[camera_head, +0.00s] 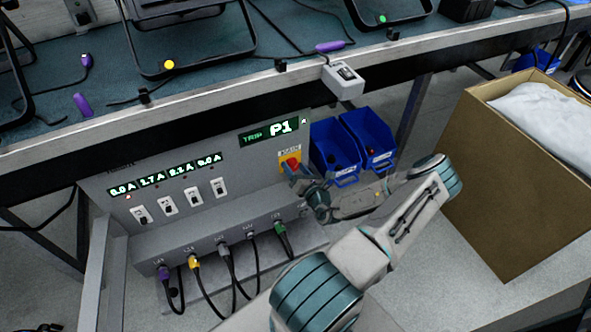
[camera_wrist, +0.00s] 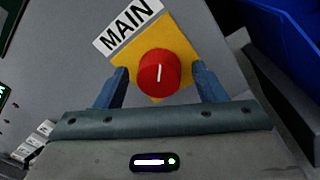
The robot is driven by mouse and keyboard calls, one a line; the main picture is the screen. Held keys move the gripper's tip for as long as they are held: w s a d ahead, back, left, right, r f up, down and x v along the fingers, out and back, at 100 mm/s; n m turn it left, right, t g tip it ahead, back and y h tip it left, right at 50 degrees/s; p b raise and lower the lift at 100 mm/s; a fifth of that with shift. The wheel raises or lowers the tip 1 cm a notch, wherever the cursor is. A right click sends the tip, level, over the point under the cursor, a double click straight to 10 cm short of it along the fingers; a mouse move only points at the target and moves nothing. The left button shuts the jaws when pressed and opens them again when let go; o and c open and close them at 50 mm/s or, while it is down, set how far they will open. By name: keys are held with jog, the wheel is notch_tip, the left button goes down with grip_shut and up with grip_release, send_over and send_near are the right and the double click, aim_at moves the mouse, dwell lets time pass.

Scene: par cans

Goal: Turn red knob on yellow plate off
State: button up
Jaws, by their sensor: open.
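The red knob (camera_wrist: 158,73) sits on the yellow plate (camera_wrist: 182,46), under a label reading MAIN, in the wrist view. A white line on the knob's face runs nearly upright in that view. In the head view the red knob (camera_head: 291,163) and yellow plate (camera_head: 287,154) are at the right end of the grey panel. My gripper (camera_wrist: 165,80) is open, with one blue finger on each side of the knob. Gaps show between the fingers and the knob, and how deep the fingertips reach is hard to tell. My gripper (camera_head: 305,178) partly covers the plate's lower side in the head view.
The grey panel (camera_head: 255,168) has several white switches, lit current readouts and a TRIP P1 display (camera_head: 270,131). Plugged cables hang below. Blue bins (camera_head: 335,150) stand right of the panel. A cardboard box (camera_head: 470,190) is at the right. The bench edge (camera_head: 220,83) runs above.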

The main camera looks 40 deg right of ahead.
jog(key=c, duration=1)
jog(key=shift+o, duration=0.2)
jog(key=shift+r+n+p, duration=0.15)
jog(key=shift+n+p, duration=0.15)
jog(key=shift+p, duration=0.3)
jog(key=n+p, duration=0.1)
jog(key=p, duration=0.2)
jog(key=shift+r+n, duration=0.2)
jog(key=shift+n, duration=0.2)
jog(key=n+p, duration=0.5)
jog(key=shift+a+g+p, duration=0.1)
jog(key=shift+g+p, duration=0.2)
jog(key=n+p, duration=0.3)
jog(key=n, duration=0.2)
jog(key=shift+f+h+p, duration=0.1)
jog(key=shift+h+p, duration=0.2)
jog(key=shift+h, duration=0.1)
jog(key=n+p, duration=0.1)
jog(key=n, duration=0.1)
jog(key=n+p, duration=0.1)
jog(key=n, duration=0.1)
jog(key=shift+f+n+g+h, duration=0.15)
jog(key=shift+n+g+h, duration=0.15)
